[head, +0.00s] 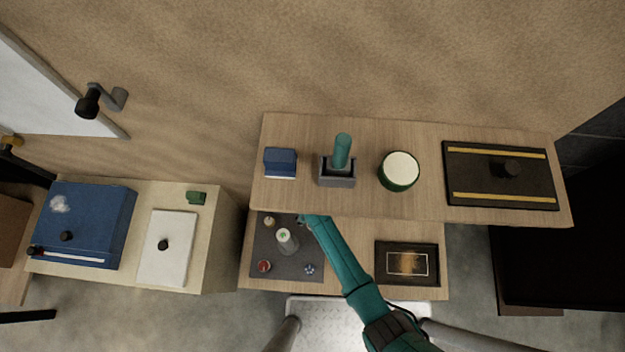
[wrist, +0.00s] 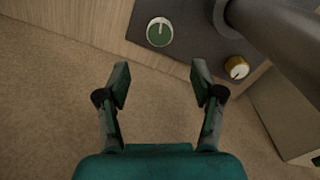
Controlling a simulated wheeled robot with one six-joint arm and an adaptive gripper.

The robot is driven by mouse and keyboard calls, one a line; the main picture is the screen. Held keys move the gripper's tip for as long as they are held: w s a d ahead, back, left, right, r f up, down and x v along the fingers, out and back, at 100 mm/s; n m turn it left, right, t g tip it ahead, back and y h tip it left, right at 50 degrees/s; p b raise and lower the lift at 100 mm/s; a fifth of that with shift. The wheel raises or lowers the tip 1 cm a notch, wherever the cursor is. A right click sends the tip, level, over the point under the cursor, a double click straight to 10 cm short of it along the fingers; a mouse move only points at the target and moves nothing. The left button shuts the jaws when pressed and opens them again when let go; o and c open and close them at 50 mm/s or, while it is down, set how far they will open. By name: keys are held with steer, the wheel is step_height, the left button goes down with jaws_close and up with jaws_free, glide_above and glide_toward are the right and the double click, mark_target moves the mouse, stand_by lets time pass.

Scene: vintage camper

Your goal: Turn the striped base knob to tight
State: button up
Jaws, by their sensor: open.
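A dark grey base panel (head: 290,268) lies on the lower wooden shelf and carries several small knobs. The blue-and-white knob (head: 309,269) at its front right looks patterned, perhaps striped, but is too small to be sure. It does not show in the wrist view. My gripper (head: 306,219) is over the panel's back right edge. In the wrist view my gripper (wrist: 160,79) is open, with nothing between its fingers. A green knob with a pale rim (wrist: 159,32) and a yellow knob (wrist: 236,67) lie beyond the fingertips.
A grey upright post (head: 287,241) stands mid-panel and shows large in the wrist view (wrist: 285,40). A red knob (head: 264,266) is at the panel's front left. A dark framed picture (head: 407,263) lies right of my arm. The upper shelf (head: 300,205) overhangs behind.

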steer(key=shift+w+d+f+n, duration=0.1)
steer(key=shift+f+n, duration=0.75)
steer(key=shift+f, duration=1)
steer(key=shift+s+d+f+n, duration=0.1)
steer(key=shift+f+n, duration=0.7)
steer(key=shift+f, duration=1.05)
steer(key=shift+w+f+n, duration=0.1)
steer(key=shift+f+n, duration=0.75)
steer(key=shift+f, duration=1)
steer(key=c, duration=1.1)
